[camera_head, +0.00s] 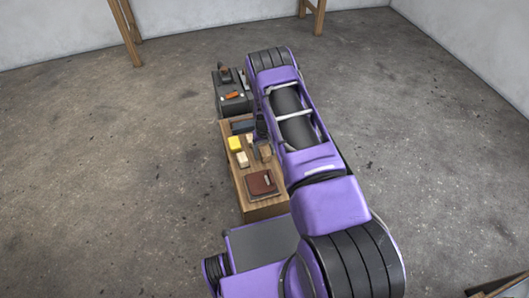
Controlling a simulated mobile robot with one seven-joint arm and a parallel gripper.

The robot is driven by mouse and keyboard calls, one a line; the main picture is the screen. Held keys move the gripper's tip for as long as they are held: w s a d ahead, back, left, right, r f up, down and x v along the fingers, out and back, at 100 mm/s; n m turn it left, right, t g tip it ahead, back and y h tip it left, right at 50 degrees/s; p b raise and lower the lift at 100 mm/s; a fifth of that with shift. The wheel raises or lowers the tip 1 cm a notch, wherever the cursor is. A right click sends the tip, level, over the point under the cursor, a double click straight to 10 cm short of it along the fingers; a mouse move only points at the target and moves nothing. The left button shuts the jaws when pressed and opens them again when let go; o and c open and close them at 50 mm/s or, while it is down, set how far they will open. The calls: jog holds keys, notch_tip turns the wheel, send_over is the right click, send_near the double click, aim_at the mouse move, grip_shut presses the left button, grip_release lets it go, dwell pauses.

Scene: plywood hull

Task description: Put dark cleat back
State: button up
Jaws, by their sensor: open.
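I cannot single out the dark cleat for sure. A dark, flat piece (242,127) lies at the far end of the wooden table (266,211), close to my arm. Another small dark piece (225,74) stands on the grey cabinet (233,107) behind the table. My purple arm reaches up the picture over the right side of the table and hides part of its top. My gripper's fingers do not show; they are hidden behind the arm. I see nothing held.
The table also bears a yellow block (235,144), small light wooden blocks (242,159), a brown block (264,150) and a dark red book-like thing (262,184). An orange piece (232,95) lies on the cabinet. Concrete floor left of the table is clear. Wooden legs (127,35) stand at the back.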

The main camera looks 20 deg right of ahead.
aim_at(265, 151)
notch_tip(265, 151, up, 12)
jog(key=p, duration=0.1)
jog(key=shift+p, duration=0.4)
